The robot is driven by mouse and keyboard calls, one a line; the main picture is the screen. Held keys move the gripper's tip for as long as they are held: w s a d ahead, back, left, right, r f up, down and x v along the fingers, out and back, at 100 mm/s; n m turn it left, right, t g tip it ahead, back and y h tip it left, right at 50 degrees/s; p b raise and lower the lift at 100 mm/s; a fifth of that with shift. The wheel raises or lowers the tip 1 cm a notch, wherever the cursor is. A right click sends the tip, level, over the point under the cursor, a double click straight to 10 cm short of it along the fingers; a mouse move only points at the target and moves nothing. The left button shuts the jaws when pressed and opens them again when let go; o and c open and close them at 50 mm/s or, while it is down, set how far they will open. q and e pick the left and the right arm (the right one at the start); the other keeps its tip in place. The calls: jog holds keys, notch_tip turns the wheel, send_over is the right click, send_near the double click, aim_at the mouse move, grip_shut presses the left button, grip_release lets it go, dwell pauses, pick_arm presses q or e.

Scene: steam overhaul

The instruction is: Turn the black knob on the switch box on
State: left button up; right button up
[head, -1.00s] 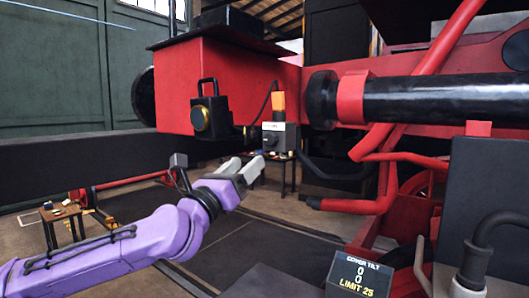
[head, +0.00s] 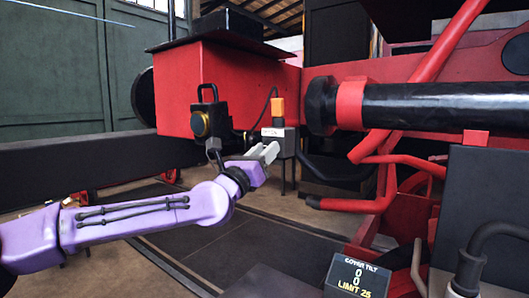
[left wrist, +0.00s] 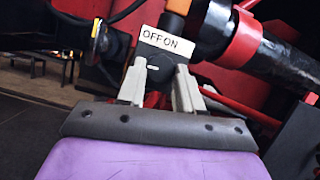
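The grey switch box (head: 290,143) hangs by the red bodywork, with an orange block (head: 278,107) on top. In the left wrist view its white plate (left wrist: 167,42) reads OFF on the left and ON on the right. Below the plate is the round black knob (left wrist: 157,78) with a small white mark; I cannot tell its setting for sure. My left gripper (head: 268,152) is in front of the box and hides the knob in the head view. In the left wrist view its fingers (left wrist: 160,88) are apart, one on each side of the knob; contact is unclear. My right gripper is out of view.
A black lantern (head: 205,122) hangs just left of the box. A thick black cylinder (head: 430,101) and red pipes (head: 385,150) lie to the right. A small display (head: 358,275) reads COVER TILT 0 0, LIMIT 25. The floor below the arm is open.

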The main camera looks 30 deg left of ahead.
pick_arm(q)
jog(key=shift+m, duration=0.3)
jog(key=m+g+h, duration=0.1)
jog(key=m+h, duration=0.1)
jog(key=m, duration=0.3)
jog(key=m+g+h+b, duration=0.1)
jog(key=m+h, duration=0.1)
jog(key=m, duration=0.3)
jog(key=a+r+m+g+h+b, duration=0.1)
jog(key=m+h, duration=0.1)
jog(key=m, duration=0.3)
jog(key=shift+w+m+g+h, duration=0.1)
jog(key=shift+m+g+h, duration=0.2)
jog(key=shift+m, duration=0.1)
jog(key=m+g+p, duration=0.1)
jog(key=m+p, duration=0.1)
jog(key=m, duration=0.2)
jog(key=shift+r+g, duration=0.1)
jog(key=shift+g, duration=0.3)
jog(key=shift+m+g+p, duration=0.4)
jog(key=shift+m+p, duration=0.4)
jog(key=shift+m, duration=0.5)
jog(key=shift+a, duration=0.1)
jog(key=o, duration=1)
